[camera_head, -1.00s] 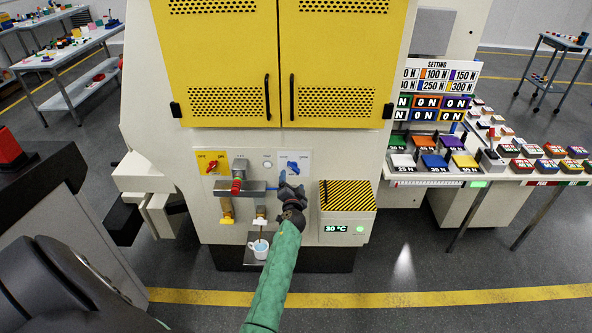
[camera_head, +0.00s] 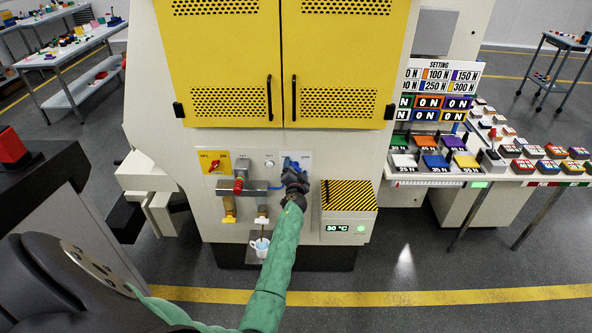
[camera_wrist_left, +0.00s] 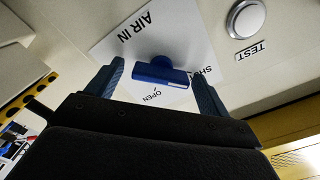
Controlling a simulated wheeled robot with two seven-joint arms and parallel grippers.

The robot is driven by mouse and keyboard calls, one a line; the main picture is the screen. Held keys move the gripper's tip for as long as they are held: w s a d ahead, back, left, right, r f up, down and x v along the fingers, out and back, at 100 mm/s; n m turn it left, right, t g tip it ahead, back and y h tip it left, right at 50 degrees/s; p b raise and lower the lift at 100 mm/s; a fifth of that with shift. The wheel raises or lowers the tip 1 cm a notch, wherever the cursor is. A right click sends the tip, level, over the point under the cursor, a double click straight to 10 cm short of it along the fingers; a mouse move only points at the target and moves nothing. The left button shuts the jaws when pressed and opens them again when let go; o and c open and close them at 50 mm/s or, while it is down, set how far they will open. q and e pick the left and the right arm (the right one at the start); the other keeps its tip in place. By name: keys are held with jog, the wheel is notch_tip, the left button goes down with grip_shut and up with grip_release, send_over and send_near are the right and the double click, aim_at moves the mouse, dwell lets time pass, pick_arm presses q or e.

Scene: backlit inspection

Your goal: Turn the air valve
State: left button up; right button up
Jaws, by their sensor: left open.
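The blue air valve handle (camera_wrist_left: 160,72) shows in the left wrist view on a white plate marked AIR IN, with OPEN and a partly hidden SHUT label. In the head view the blue valve (camera_head: 289,163) is on the machine's front panel, largely hidden behind my gripper. My left gripper (camera_head: 293,175) is at the valve. In the left wrist view its two blue fingers (camera_wrist_left: 156,80) are open, one on each side of the handle. I see no clear contact. My right gripper is not in view.
A yellow plate with a red valve (camera_head: 211,166) and a grey fitting with a red part (camera_head: 238,186) are left of the gripper. A striped box (camera_head: 348,197) is close on the right. A round button (camera_wrist_left: 245,18) marked TEST is near the valve.

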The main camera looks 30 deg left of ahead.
pick_arm(q)
jog(key=c, duration=1)
